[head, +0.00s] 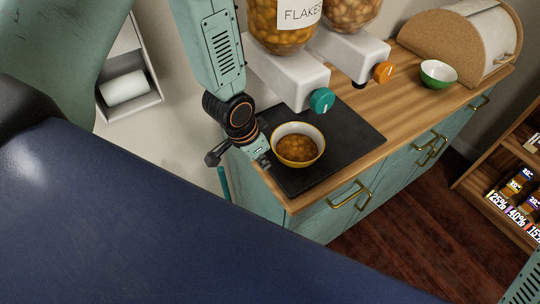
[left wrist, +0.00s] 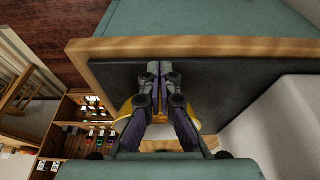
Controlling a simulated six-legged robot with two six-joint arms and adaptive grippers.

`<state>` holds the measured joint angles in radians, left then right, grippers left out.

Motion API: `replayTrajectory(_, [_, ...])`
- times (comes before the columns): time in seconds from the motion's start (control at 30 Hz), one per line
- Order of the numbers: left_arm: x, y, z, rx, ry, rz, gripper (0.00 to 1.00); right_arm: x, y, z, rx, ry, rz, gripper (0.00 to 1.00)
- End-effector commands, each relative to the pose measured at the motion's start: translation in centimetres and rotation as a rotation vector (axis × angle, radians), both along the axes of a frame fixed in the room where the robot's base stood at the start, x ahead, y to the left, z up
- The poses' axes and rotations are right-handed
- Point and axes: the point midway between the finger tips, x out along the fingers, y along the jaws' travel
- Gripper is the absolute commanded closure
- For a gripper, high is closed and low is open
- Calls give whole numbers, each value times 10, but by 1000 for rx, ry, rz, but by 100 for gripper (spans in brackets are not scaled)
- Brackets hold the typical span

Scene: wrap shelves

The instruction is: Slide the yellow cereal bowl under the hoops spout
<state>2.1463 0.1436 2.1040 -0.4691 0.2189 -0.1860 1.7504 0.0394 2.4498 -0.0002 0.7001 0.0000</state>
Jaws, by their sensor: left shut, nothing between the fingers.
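The yellow cereal bowl (head: 297,146), filled with brown cereal, stands upright on a black mat (head: 345,135), in front of the dispenser labelled FLAKES (head: 290,80) with a teal knob. A second dispenser (head: 350,50) with an orange knob stands to its right; its label is not visible. My left gripper (head: 264,161) is at the left side of the bowl, its fingers shut and empty; I cannot tell whether they touch it. In the left wrist view the shut fingers (left wrist: 159,70) partly hide the bowl's yellow rim (left wrist: 124,113). My right gripper is not seen.
The mat lies on a wooden counter (head: 410,85) above teal drawers with brass handles. A green bowl (head: 438,74) and a bread box (head: 445,40) stand farther right. A shelf with jars (head: 515,195) is at the right. The mat right of the yellow bowl is clear.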

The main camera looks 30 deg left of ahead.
Motion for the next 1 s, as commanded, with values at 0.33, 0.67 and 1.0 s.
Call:
replayTrajectory(0.33, [17,-10,1,2,1,-2,100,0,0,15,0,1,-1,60])
replayTrajectory(0.67, [19,-12,0,1,1,0,100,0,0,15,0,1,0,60])
replayTrajectory(1.0, [20,-12,1,1,1,0,100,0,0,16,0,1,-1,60])
